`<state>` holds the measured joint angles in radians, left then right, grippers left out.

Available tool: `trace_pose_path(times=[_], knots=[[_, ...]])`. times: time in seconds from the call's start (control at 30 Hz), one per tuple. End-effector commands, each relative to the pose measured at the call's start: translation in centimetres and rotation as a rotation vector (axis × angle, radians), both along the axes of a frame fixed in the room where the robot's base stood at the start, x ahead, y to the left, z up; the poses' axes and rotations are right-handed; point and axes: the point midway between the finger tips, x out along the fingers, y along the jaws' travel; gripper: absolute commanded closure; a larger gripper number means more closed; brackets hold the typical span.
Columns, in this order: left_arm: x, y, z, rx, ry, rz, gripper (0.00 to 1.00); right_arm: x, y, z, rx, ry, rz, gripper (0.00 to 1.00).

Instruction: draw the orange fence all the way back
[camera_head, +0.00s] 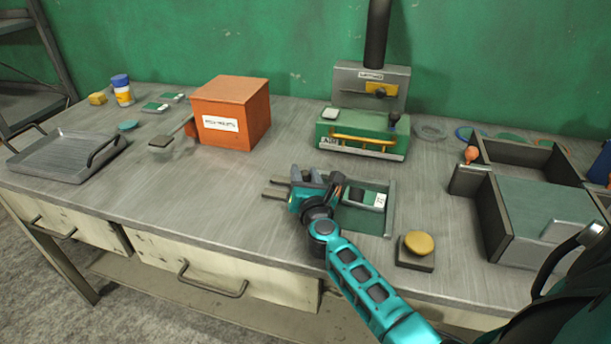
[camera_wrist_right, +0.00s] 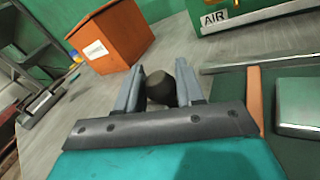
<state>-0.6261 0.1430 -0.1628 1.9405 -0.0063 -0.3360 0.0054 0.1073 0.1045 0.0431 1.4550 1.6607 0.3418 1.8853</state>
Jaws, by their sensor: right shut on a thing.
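The orange fence (camera_wrist_right: 254,95) shows in the right wrist view as a thin upright strip beside a green bed. In the head view I cannot make it out; my gripper and arm cover that area. My right gripper (camera_head: 308,174) is at the left end of the green fixture (camera_head: 390,212). Its fingers (camera_wrist_right: 160,92) are shut on a dark rounded knob (camera_wrist_right: 160,86), just left of the fence in the wrist view. How the knob joins the fence is hidden. My left gripper is not in view.
A green press with a yellow handle (camera_head: 362,142) stands behind. An orange box (camera_head: 232,112) is at the back left, a grey tray (camera_head: 65,155) farther left. A yellow button (camera_head: 418,243) and dark bins (camera_head: 535,160) are to the right. The left front bench is clear.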

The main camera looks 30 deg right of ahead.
Motion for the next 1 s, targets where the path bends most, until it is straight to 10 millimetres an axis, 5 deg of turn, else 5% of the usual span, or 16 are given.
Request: trace_pose_path(times=[0.3,0.67,0.7,0.87,1.0], knots=[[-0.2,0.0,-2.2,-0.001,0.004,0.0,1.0,4.2,3.6,-0.2,0.009,-0.005,0.003,1.0],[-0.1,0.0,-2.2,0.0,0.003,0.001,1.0,4.6,4.1,0.2,0.007,-0.004,0.008,1.0],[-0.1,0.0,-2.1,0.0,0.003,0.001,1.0,4.6,4.1,0.2,0.007,-0.005,0.009,0.59],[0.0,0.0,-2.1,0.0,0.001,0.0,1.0,4.6,4.1,0.1,0.006,-0.004,0.007,0.44],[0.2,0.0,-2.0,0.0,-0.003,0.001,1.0,4.5,4.0,0.1,0.005,-0.004,0.005,0.44]])
